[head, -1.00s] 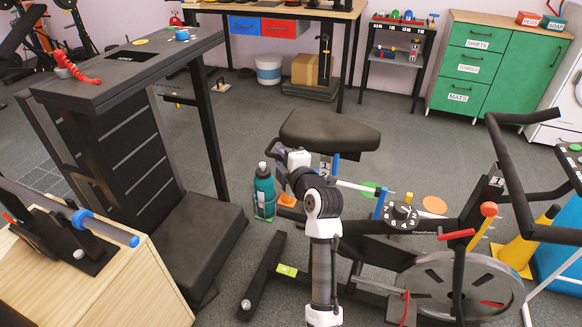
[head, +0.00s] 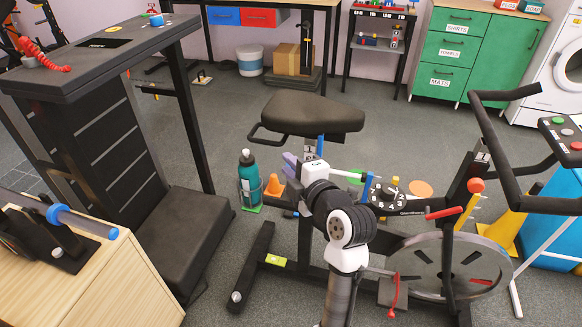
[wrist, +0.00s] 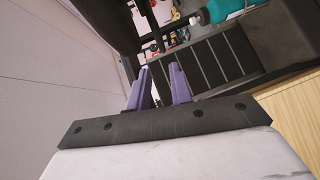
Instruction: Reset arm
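My gripper (wrist: 159,86) shows in the wrist view as two purple fingers with a gap between them. It is open, and nothing is seen between the fingers. In the head view the gripper (head: 291,166) is small and partly hidden behind my white wrist, just below the black bike seat (head: 312,112). My arm is bent and reaches up from the bottom of the picture in front of the exercise bike. I cannot tell whether the gripper touches the bike.
A teal bottle (head: 248,178) and an orange cone (head: 274,186) stand left of my gripper. The bike's flywheel (head: 470,262) and handlebar (head: 500,150) are at right. A black treadmill-like frame (head: 150,240) and a wooden box (head: 130,285) are at left. Open floor lies behind the bike.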

